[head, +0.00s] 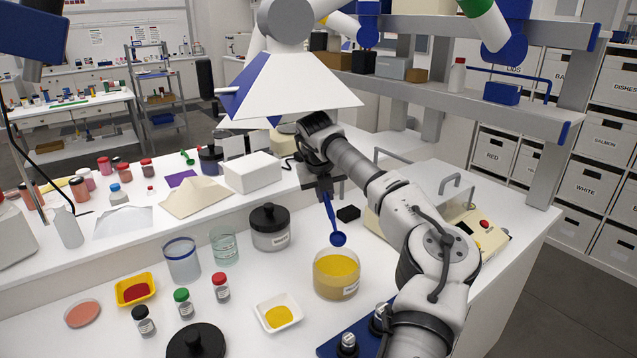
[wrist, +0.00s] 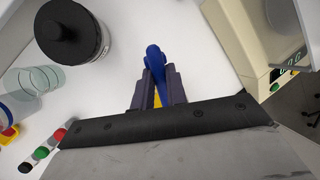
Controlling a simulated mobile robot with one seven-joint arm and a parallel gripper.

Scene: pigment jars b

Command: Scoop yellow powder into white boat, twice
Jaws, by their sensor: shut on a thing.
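My gripper (head: 325,190) is shut on the handle of a blue scoop (head: 333,215), which hangs bowl down. The wrist view also shows the scoop (wrist: 154,58) between my gripper's fingers (wrist: 157,85). The scoop's bowl is just above the open glass jar (head: 337,287) of yellow powder (head: 337,264), apart from the powder. I cannot tell whether the bowl holds powder. The white boat (head: 262,304) stands left of the jar, with a patch of yellow powder (head: 279,317) in it. In the wrist view, my gripper hides most of the jar.
A black-lidded jar (head: 270,228) stands behind the boat; it also shows in the wrist view (wrist: 72,32). A yellow boat with red powder (head: 134,290), glass beakers (head: 182,262) and small vials (head: 221,288) stand left. A beige device (head: 480,232) is at right.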

